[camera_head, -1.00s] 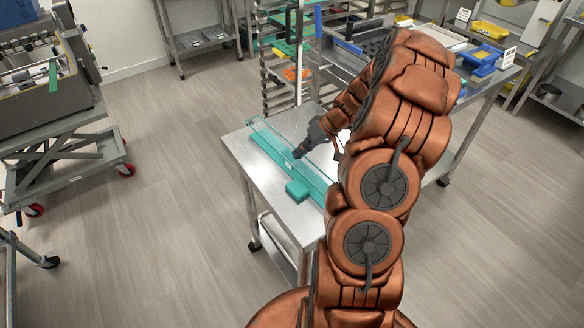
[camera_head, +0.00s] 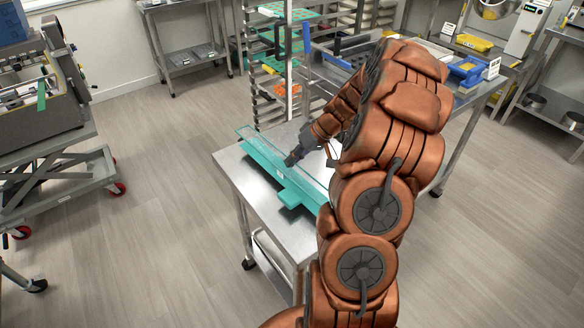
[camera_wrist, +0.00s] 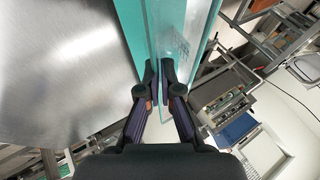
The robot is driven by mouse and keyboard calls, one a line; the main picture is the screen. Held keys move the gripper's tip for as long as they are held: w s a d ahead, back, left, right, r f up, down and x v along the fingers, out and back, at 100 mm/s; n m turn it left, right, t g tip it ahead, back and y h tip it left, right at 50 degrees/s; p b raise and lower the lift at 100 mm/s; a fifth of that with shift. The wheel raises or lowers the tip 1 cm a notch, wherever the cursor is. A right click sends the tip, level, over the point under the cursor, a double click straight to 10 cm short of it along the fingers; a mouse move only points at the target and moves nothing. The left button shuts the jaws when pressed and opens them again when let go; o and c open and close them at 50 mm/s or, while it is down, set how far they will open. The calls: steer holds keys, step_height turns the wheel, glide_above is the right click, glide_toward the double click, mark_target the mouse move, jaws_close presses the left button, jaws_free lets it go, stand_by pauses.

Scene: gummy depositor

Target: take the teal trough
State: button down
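The teal trough (camera_head: 262,160) is long, with a clear upright wall along it and a block-like tab on its near side. It is over the steel table (camera_head: 238,180); it looks slightly raised, though the gap beneath is hard to tell. In the wrist view the trough (camera_wrist: 133,35) runs away from the camera. My gripper (camera_head: 291,161) is at the trough's middle. In the wrist view the fingers of my gripper (camera_wrist: 160,78) are closed on the clear wall, one on each side. My arm hides the trough's right end.
A tall rack (camera_head: 268,85) stands just behind the table. A bench with a blue bin (camera_head: 468,70) is at the right. A grey machine (camera_head: 45,95) on a wheeled cart is at the left. The floor between cart and table is clear.

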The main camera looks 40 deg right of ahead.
mark_target(319, 196)
steer(key=s+b, duration=0.1)
steer(key=s, duration=0.4)
steer(key=s+r+b, duration=0.1)
steer(key=s+b, duration=0.1)
steer(key=s, duration=0.3)
steer(key=s+a+r+b, duration=0.1)
steer(key=s, duration=0.5)
steer(key=shift+a+r, duration=0.1)
steer(key=shift+r, duration=0.1)
